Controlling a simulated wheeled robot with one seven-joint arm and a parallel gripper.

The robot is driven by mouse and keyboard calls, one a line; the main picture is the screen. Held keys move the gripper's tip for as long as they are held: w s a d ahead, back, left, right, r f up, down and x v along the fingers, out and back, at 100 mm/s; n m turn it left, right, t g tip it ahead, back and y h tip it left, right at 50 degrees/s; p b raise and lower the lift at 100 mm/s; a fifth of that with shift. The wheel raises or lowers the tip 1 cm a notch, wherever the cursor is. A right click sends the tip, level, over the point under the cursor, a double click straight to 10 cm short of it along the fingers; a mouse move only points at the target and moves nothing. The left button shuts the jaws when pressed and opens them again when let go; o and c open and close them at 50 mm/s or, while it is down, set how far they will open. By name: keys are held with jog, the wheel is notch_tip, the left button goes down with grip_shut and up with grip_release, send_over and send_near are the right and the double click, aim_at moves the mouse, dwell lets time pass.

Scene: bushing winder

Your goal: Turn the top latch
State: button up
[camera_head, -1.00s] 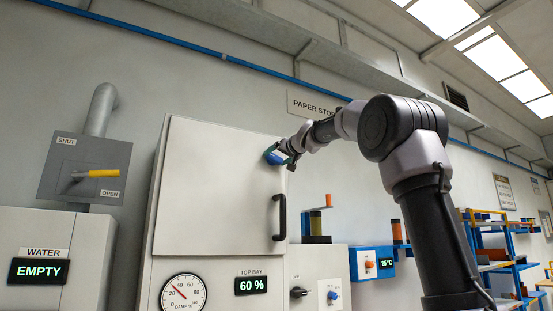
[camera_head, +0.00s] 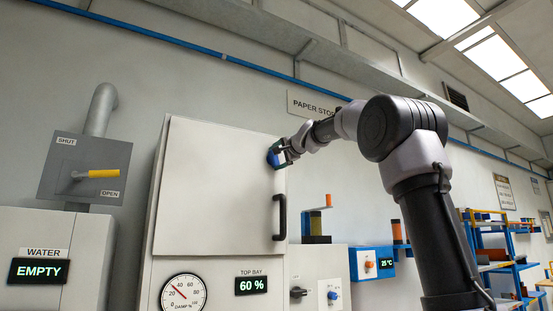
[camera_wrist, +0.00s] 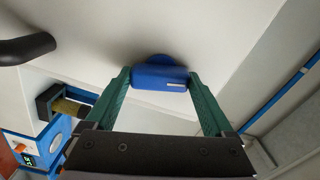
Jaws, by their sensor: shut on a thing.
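The top latch (camera_wrist: 160,77) is a blue knob on the cabinet door, with a short white line on its face. In the wrist view it sits between the tips of my two green fingers, and a round blue base shows behind it. My gripper (camera_head: 277,157) is shut on it, near the upper right corner of the door (camera_head: 215,190). In the head view the latch (camera_head: 272,158) is partly covered by the fingers. The door looks closed, with a black handle (camera_head: 280,217) on its right side.
A damp gauge (camera_head: 183,294) and a "60 %" display (camera_head: 251,285) are below the door. A grey lever panel (camera_head: 85,168) with a yellow handle is at the left. A blue box (camera_head: 372,263) and a spool stand (camera_head: 317,222) are to the right. A blue pipe runs along the wall above.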

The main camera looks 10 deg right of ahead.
jog(key=shift+m, duration=1.6)
jog(key=o, duration=1.1)
jog(key=v, duration=1)
jog(key=shift+s+d, duration=0.15)
jog(key=shift+s, duration=0.2)
